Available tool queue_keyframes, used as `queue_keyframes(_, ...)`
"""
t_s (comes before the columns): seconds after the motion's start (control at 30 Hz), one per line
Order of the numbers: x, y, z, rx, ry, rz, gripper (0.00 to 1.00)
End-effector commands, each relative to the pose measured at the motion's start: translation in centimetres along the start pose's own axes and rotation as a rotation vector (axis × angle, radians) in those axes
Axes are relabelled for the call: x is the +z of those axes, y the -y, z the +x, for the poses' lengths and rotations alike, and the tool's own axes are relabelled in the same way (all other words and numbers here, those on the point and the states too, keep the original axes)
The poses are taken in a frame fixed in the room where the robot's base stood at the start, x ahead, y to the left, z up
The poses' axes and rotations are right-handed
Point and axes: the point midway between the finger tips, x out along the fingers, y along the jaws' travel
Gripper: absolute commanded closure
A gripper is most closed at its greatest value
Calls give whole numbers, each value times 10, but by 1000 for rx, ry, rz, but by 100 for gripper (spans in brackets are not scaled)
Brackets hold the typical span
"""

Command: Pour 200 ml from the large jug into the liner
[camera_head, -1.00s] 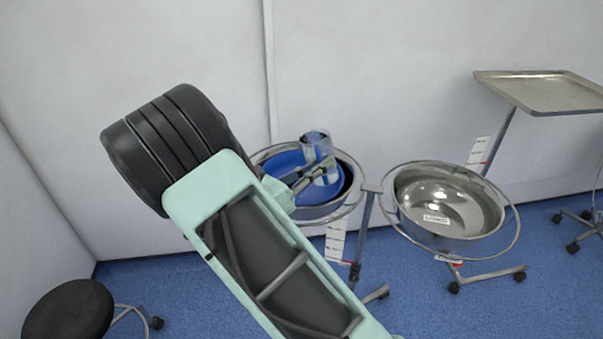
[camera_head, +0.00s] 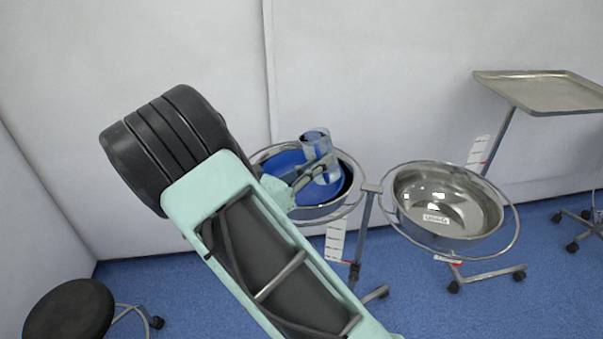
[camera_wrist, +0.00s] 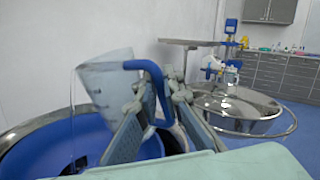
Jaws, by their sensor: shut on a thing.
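The large jug (camera_head: 314,148) is clear with a blue handle (camera_wrist: 150,80). It is tilted, its mouth leaning left in the head view. In the wrist view the jug (camera_wrist: 105,82) has its lip at the left, and a thin clear streak like liquid falls from it. My gripper (camera_head: 312,174) is shut on the jug's handle; its fingers (camera_wrist: 158,105) also show in the wrist view. The blue liner (camera_head: 280,162) sits in the left steel basin, below the jug. It fills the lower left of the wrist view (camera_wrist: 40,155). The liquid level is not readable.
The left basin's stand ring (camera_head: 352,208) surrounds the liner. A second steel basin (camera_head: 480,190) with a small unreadable label stands to the right. A steel tray table (camera_head: 545,90) is at the far right. A black stool (camera_head: 70,312) stands at the lower left.

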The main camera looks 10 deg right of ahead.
Motion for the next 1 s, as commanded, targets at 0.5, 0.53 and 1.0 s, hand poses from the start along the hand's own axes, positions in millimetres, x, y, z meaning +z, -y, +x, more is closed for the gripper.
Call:
queue_keyframes(0.5, 1, 0, 0, -2, 15, -25, 100)
queue_keyframes(0.53, 1, 0, 0, -2, 15, -27, 100)
queue_keyframes(1.0, 2, 0, 0, -4, 27, -50, 100)
